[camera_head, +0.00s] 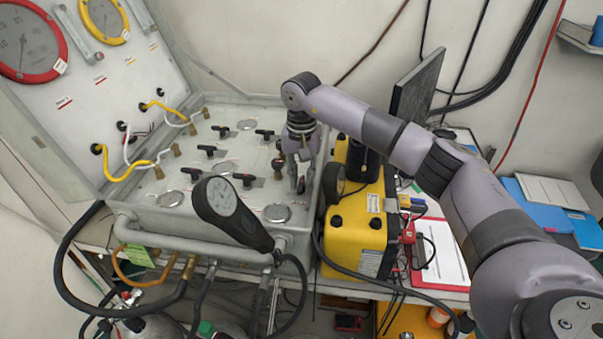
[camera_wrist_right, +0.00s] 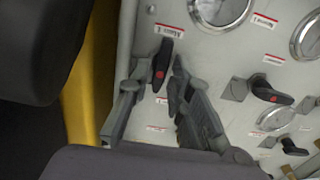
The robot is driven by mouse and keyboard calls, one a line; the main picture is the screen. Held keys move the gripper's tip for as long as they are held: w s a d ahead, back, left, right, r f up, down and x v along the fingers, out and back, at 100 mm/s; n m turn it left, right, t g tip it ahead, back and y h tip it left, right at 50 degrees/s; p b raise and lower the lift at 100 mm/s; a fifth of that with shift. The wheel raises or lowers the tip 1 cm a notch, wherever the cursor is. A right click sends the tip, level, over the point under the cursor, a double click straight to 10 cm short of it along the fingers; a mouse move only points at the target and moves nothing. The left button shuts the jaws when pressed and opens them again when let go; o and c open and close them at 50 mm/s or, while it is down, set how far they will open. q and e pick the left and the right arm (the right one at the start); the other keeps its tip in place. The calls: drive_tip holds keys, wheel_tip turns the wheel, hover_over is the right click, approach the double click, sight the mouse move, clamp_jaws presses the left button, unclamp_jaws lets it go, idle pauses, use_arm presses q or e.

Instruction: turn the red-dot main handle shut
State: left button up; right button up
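The grey panel (camera_head: 185,225) is an open case with several black handles on its face. In the right wrist view, a black handle (camera_wrist_right: 163,60) with a red dot stands between and just beyond the fingertips of my right gripper (camera_wrist_right: 154,78). The fingers are spread, and a gap shows on the handle's left side; contact on the right is unclear. Another red-dot handle (camera_wrist_right: 268,90) lies to the right, turned sideways. In the head view, my right gripper (camera_head: 297,182) points down at the panel's right edge and hides the handle there. My left gripper is out of view.
A yellow case (camera_head: 352,232) stands close against the panel's right side. Hoses (camera_head: 67,270) hang in front. A clipboard (camera_head: 440,255) lies at right.

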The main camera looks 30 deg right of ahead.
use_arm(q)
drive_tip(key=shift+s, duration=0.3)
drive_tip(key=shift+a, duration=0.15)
use_arm(e)
clamp_jaws()
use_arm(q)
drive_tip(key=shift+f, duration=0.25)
use_arm(e)
drive_tip(key=shift+m, duration=0.4)
drive_tip(key=m+b, duration=0.1)
drive_tip(key=m, duration=0.1)
drive_tip(key=shift+f+m+b, duration=0.1)
drive_tip(key=shift+m+b, duration=0.3)
drive_tip(key=m+b, duration=0.1)
drive_tip(key=m, duration=0.3)
drive_tip(key=shift+m, duration=0.3)
drive_tip(key=m+b, duration=0.1)
drive_tip(key=m, duration=0.3)
drive_tip(key=shift+w, duration=0.1)
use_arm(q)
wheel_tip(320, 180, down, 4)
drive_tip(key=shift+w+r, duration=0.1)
use_arm(e)
drive_tip(key=m, duration=0.5)
drive_tip(key=shift+m, duration=0.3)
